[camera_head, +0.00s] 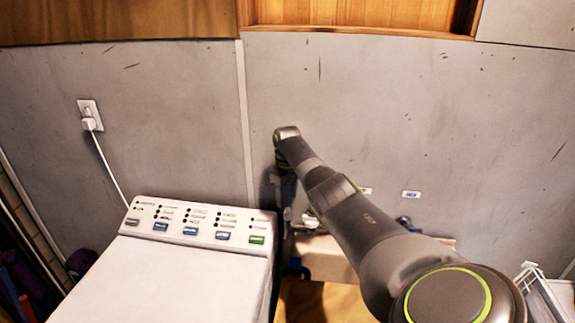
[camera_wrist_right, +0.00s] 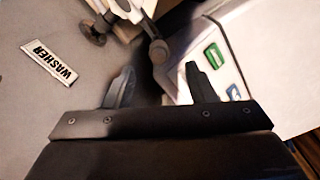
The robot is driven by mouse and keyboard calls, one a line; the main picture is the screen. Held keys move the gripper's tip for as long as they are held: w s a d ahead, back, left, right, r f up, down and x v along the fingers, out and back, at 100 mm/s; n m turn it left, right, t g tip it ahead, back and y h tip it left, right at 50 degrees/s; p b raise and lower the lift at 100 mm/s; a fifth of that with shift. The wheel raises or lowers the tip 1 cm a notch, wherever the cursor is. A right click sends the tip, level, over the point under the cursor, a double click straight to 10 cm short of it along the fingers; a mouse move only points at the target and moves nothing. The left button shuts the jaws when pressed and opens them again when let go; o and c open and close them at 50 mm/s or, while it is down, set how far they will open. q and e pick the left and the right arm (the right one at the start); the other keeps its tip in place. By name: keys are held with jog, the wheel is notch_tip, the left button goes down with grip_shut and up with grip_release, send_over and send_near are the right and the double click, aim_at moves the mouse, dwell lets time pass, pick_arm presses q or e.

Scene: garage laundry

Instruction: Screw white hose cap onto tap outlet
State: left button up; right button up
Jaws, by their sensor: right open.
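My right gripper (camera_wrist_right: 160,80) is open in the right wrist view, with nothing between its two dark fingers. In the head view it hangs below the wrist (camera_head: 284,185), dark and partly hidden, in the gap right of the washing machine. Just beyond the fingers in the wrist view is a grey round-ended fitting (camera_wrist_right: 158,51), apart from them. A dark round knob on the wall (camera_wrist_right: 94,33), probably the tap's, is up and left of it. Pale parts (camera_wrist_right: 128,10) show at the top edge; I cannot tell whether the white hose cap is among them. My left gripper is out of view.
The white washing machine (camera_head: 170,270) stands left of the gripper in the head view. A WASHER label (camera_wrist_right: 48,63) is on the grey wall. A white rack (camera_head: 540,290) is at the right.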

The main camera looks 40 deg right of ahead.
notch_tip(320, 180, up, 11)
jog(key=b, duration=0.3)
jog(key=shift+f, duration=0.1)
jog(key=shift+w+f+b, duration=0.1)
jog(key=shift+f+b, duration=0.35)
jog(key=shift+f, duration=3.55)
jog(key=shift+w+f+b, duration=0.1)
jog(key=shift+f+b, duration=0.7)
jog(key=shift+f, duration=1.65)
jog(key=o, duration=0.3)
